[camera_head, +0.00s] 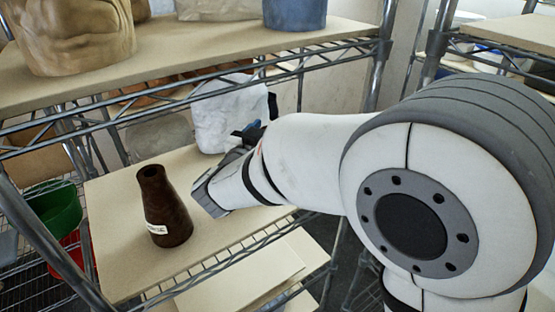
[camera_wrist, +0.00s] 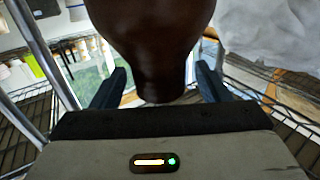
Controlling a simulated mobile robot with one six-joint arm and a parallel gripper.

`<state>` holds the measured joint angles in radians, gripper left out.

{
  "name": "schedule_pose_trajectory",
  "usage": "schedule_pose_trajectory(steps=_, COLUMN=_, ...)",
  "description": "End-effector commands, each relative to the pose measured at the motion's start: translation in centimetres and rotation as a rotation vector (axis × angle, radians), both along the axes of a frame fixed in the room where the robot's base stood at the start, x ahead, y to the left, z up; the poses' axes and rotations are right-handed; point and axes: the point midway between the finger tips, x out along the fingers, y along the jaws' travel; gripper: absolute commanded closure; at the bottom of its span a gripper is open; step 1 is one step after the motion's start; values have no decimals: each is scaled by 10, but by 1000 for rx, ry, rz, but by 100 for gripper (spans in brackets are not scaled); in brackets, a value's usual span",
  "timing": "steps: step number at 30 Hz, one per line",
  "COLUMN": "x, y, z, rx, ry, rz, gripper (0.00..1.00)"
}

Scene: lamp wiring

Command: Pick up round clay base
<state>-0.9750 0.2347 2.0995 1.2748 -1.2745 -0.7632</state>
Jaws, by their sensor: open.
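A dark brown clay piece (camera_head: 168,208), round and bottle-shaped with a narrow neck and a white label, stands upright on the beige shelf board (camera_head: 110,228). It fits the round clay base best. My gripper (camera_head: 207,196) is just right of it in the head view, its fingers mostly hidden. In the wrist view the brown piece (camera_wrist: 155,45) fills the upper middle, narrow end downward. My open fingers (camera_wrist: 163,75) show on either side of its narrow part, with gaps visible. The label is not visible in the wrist view.
A white cloth-like bundle (camera_head: 222,112) lies behind my gripper. An upper shelf (camera_head: 180,55) with a large tan clay pot (camera_head: 75,35) and a blue pot (camera_head: 295,14) hangs above. A wire rail (camera_head: 230,262) edges the board. Green bin (camera_head: 58,208) at left.

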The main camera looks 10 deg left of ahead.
Motion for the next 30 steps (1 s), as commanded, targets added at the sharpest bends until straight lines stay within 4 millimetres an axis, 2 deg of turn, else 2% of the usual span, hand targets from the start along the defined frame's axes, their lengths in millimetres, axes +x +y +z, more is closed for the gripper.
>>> schedule_pose_trajectory(steps=4, x=0, y=0, z=0, rx=0, ry=0, rz=1, gripper=31)
schedule_pose_trajectory(steps=30, x=-1, y=1, z=0, rx=0, ry=0, rz=3, gripper=100)
